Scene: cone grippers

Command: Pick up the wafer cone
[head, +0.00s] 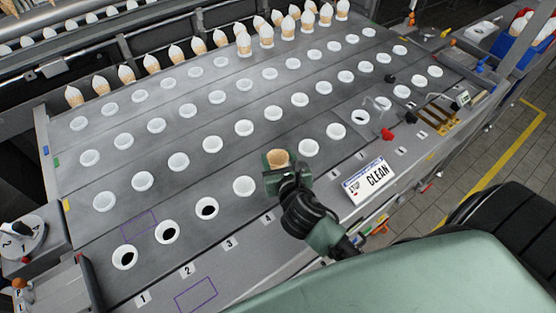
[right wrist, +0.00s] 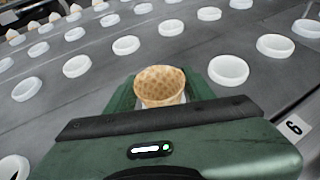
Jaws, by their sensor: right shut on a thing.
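A tan wafer cone (head: 278,157) stands among the white ring holders near the front middle of the grey machine deck. My right gripper (head: 279,165), green and black, is shut on it. In the right wrist view the cone (right wrist: 160,86) sits between the green fingers (right wrist: 160,97), its open top facing the camera. Its lower part is hidden by the gripper, so I cannot tell whether it is still in a holder. My left gripper is not in view.
Rows of white ring holders (head: 244,128) cover the deck. Several filled cones (head: 196,46) stand along the back. A "CLEAN" sign (head: 368,181) lies right of my gripper, with a red knob (head: 387,134) beyond it. Three front-left holders (head: 167,232) show dark holes.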

